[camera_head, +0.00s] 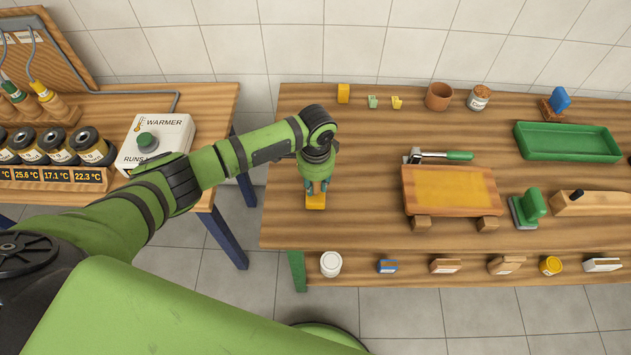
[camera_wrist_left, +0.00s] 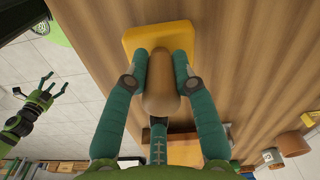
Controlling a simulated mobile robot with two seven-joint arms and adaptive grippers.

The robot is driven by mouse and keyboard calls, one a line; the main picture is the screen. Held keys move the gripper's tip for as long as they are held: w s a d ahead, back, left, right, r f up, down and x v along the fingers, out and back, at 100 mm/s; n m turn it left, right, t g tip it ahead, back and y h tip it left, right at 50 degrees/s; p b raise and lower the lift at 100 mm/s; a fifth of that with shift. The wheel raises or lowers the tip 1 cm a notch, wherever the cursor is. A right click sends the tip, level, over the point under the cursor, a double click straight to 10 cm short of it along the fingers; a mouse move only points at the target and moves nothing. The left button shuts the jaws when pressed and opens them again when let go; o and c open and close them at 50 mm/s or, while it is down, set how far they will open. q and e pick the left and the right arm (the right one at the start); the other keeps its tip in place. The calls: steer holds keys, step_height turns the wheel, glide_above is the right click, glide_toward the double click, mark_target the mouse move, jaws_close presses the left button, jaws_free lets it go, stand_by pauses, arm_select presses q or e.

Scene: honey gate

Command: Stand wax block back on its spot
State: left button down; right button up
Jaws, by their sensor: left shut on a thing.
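My left gripper (camera_head: 316,186) points down over the left part of the workbench, its fingers closed around a brown rounded knob (camera_wrist_left: 162,82). Below the knob is a flat yellow block (camera_head: 315,201), also seen beyond the fingertips in the left wrist view (camera_wrist_left: 150,36). I cannot tell whether it touches the bench top. A second, smaller yellow block (camera_head: 343,93) stands at the bench's back edge; I cannot tell which is the wax block. My right gripper (camera_wrist_left: 46,90) shows only in the left wrist view, fingers spread and empty, away from the bench.
A wooden board with a yellow panel (camera_head: 450,187) lies right of my left gripper, a green-handled tool (camera_head: 440,155) behind it. A green tray (camera_head: 567,142), a clay cup (camera_head: 439,96) and a jar (camera_head: 479,97) stand farther back. Bare bench surrounds the gripper.

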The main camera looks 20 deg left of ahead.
arm_select(q)
steer(key=shift+p, duration=0.3)
steer(key=shift+f+b, duration=0.65)
steer(key=shift+f, duration=0.4)
stand_by(0.3)
steer(key=c, duration=0.9)
jaws_free()
steer(key=shift+c, duration=0.2)
step_height(320, 180, up, 6)
steer(key=p, duration=0.6)
steer(key=shift+r, duration=1.05)
